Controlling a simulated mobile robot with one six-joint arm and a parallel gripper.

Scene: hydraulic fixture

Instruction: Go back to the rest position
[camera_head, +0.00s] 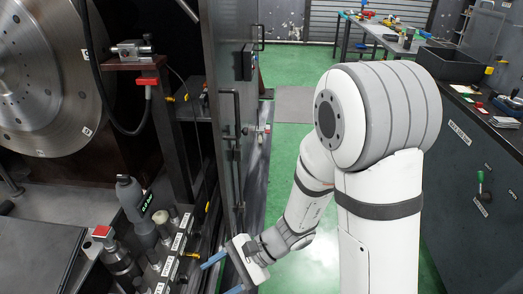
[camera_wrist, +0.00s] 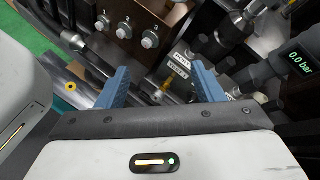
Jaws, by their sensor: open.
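My gripper (camera_head: 222,273) is low in the head view, at the lower middle, beside the dark machine frame and its hydraulic fittings. In the wrist view its two blue fingers (camera_wrist: 160,88) stand wide apart with nothing held between them. Behind the fingers are a label plate (camera_wrist: 183,62), a brass fitting and dark hoses. A pressure gauge reading 0.0 bar (camera_wrist: 300,58) is at the right of the wrist view. The grey gauge (camera_head: 137,205) also shows left of my gripper in the head view. My arm runs down from the upper right.
A large steel disc (camera_head: 45,75) fills the left. A dark upright door panel (camera_head: 228,120) with a handle stands close to my arm. A dark workbench (camera_head: 475,150) is on the right. Green floor (camera_head: 285,150) is open between them. A table (camera_head: 385,35) with tools stands at the back.

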